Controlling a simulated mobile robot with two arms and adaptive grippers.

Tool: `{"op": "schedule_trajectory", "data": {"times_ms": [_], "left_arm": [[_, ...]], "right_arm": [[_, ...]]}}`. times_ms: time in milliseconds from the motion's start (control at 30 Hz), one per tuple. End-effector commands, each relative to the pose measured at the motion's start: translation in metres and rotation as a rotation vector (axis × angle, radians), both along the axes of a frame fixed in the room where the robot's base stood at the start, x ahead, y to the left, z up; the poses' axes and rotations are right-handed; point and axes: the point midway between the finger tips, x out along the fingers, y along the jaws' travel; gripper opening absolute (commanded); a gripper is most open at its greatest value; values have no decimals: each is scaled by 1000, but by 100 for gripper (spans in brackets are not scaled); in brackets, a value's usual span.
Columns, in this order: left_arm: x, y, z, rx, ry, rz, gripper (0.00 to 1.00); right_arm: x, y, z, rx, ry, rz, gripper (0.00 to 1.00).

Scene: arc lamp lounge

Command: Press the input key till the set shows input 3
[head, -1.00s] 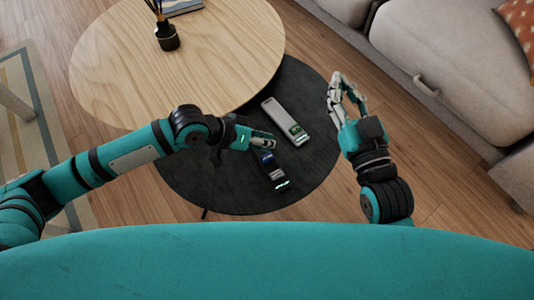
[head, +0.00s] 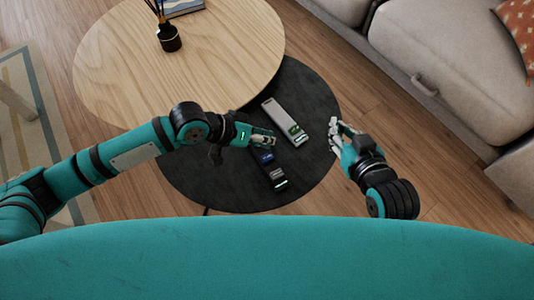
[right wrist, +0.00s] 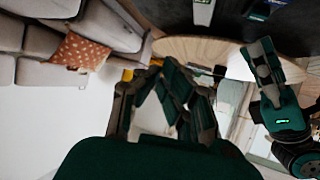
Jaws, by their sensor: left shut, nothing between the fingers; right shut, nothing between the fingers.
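Two slim handheld devices lie on the black round table (head: 215,185). One is pale grey (head: 281,115) with a small green-lit patch at its near end. The other is dark (head: 274,178), with a bluish patch and a pale lit strip at its near end; its lettering is too small to read. My left gripper (head: 272,139) is shut and empty, just over the far end of the dark device; whether it touches cannot be told. My right gripper (head: 335,124) is shut and empty near the table's right edge. In the right wrist view its fingers (right wrist: 168,88) show.
A higher pale wooden round table (head: 120,75) overlaps the black one, bearing a dark reed diffuser (head: 169,40) and a book (head: 183,7). A grey sofa (head: 440,50) with an orange cushion (head: 517,30) stands at right. Wooden floor (head: 385,105) lies between.

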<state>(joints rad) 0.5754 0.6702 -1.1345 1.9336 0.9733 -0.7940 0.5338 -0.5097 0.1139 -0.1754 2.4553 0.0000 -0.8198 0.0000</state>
Motion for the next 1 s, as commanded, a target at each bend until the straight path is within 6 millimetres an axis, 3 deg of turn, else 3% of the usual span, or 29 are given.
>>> {"op": "schedule_trajectory", "data": {"times_ms": [400, 1000], "left_arm": [[0, 0, 7, 0, 0, 0, 0], [0, 0, 7, 0, 0, 0, 0]], "right_arm": [[-25, -11, -27, -45, 194, -14, 0], [-26, -12, -29, -47, 203, -15, 0]]}}
